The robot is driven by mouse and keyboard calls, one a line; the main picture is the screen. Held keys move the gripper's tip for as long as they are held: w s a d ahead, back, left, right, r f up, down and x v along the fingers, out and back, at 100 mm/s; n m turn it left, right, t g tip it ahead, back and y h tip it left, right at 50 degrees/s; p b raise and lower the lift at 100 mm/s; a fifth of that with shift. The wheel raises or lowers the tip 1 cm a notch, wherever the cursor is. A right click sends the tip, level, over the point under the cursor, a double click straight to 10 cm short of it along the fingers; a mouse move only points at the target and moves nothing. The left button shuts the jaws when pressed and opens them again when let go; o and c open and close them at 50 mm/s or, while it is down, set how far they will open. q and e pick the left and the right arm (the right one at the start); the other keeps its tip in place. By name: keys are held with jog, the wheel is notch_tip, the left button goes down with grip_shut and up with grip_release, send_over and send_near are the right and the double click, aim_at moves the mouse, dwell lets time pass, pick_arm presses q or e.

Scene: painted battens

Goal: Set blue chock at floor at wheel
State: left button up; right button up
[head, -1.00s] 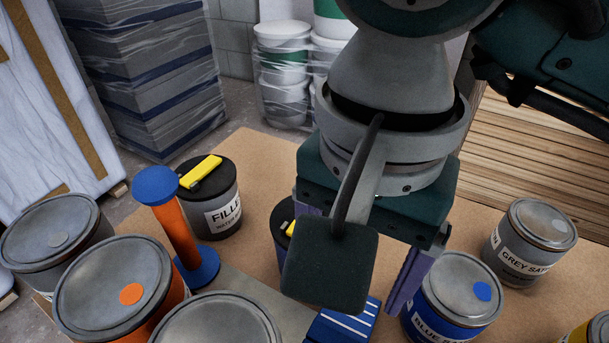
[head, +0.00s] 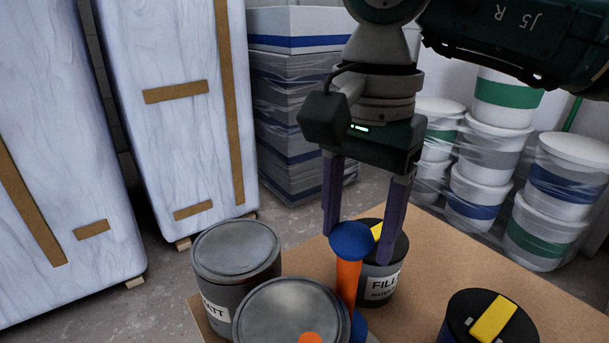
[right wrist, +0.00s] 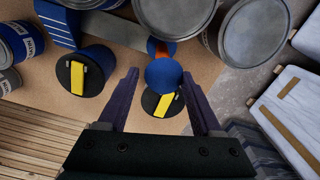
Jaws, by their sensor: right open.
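A blue block with white stripes (right wrist: 58,22), perhaps the chock, lies on the tan board at the top left of the right wrist view; it is out of the head view. An upright orange post (head: 347,282) has a round blue top (head: 351,240). My right gripper (head: 358,250) points down, open, with its fingers around or just above this blue top. In the right wrist view the blue top (right wrist: 163,72) shows between the fingertips (right wrist: 160,75); contact cannot be told. No wheel is recognisable. My left gripper is not in view.
The filler tin (head: 382,285) stands close behind the post. Grey tins (head: 236,248) crowd its left, and a black-lidded tin with a yellow bar (head: 490,318) stands at right. Wrapped stacks (head: 285,120) and white tubs (head: 480,190) stand behind. The board (head: 450,262) has clear room on the right.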

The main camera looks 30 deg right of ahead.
aim_at(348, 287)
jog(key=shift+w+d, duration=0.15)
jog(key=shift+f, duration=0.15)
notch_tip(348, 287, down, 10)
jog(key=b, duration=0.3)
jog(key=shift+w, duration=0.1)
jog(key=shift+r, duration=0.2)
jog(key=shift+c, duration=0.2)
grip_shut()
dwell(0.8)
